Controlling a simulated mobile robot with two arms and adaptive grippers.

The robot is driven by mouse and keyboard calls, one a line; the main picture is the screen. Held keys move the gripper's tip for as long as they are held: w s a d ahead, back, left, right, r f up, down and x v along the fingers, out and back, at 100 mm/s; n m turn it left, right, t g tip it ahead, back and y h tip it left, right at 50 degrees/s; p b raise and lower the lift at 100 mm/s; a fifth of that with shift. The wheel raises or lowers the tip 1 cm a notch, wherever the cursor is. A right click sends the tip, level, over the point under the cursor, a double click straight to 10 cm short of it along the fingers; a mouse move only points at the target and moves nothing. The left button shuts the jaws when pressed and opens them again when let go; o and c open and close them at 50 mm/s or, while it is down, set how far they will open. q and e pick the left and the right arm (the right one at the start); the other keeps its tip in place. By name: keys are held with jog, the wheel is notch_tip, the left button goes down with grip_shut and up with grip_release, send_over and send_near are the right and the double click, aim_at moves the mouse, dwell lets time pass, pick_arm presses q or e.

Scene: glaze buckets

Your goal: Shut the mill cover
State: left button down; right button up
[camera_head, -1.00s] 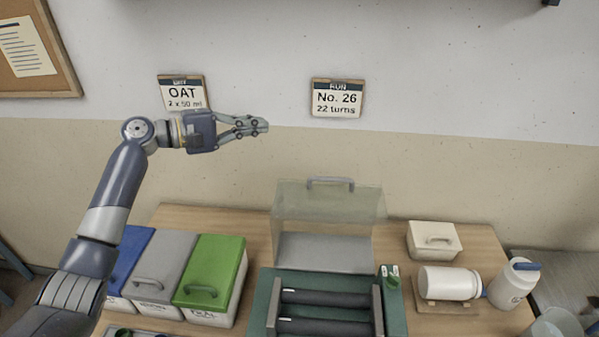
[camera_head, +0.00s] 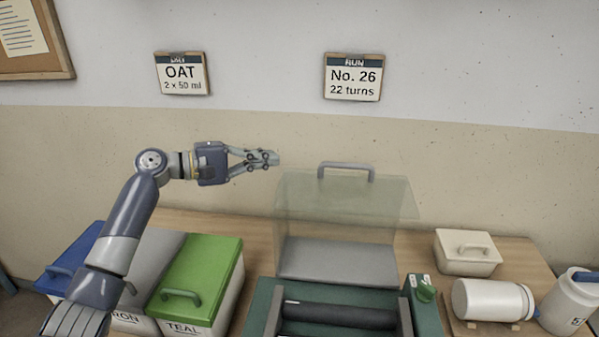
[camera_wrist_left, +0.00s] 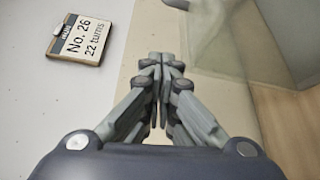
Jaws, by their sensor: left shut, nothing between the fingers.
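The mill (camera_head: 262,300) is a green base with dark rollers (camera_head: 338,315) at the bottom centre of the head view. Its clear cover (camera_head: 345,205) stands raised at the back of the mill, with a grey handle (camera_head: 346,167) along its top edge. My left gripper (camera_head: 277,158) is shut and empty, in the air to the left of the handle and slightly above its level, apart from it. In the left wrist view the shut fingertips (camera_wrist_left: 165,58) point toward the wall, with part of the clear cover (camera_wrist_left: 235,40) at the upper right. My right gripper is not in view.
Lidded buckets in blue (camera_head: 70,258), grey (camera_head: 150,262) and green (camera_head: 200,275) stand left of the mill. A white lidded box (camera_head: 466,262), a white jar on its side (camera_head: 490,299) and a white bottle (camera_head: 570,303) are on the right. Signs hang on the wall.

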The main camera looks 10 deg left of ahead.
aim_at(307, 172)
pick_arm(q)
jog(key=shift+w+d+f+p, duration=0.1)
jog(key=shift+w+d+p, duration=0.15)
jog(key=shift+d+p, duration=0.9)
jog(key=shift+w+d+r+p, duration=0.1)
jog(key=shift+w+d+p, duration=0.2)
jog(key=shift+d, duration=1.55)
jog(key=shift+w+d+f+p, duration=0.1)
jog(key=shift+w+d+p, duration=0.15)
jog(key=shift+d+p, duration=0.9)
jog(key=shift+s+d+b, duration=0.25)
jog(key=shift+d+b, duration=0.05)
jog(key=shift+d, duration=0.2)
jog(key=shift+s, duration=0.1)
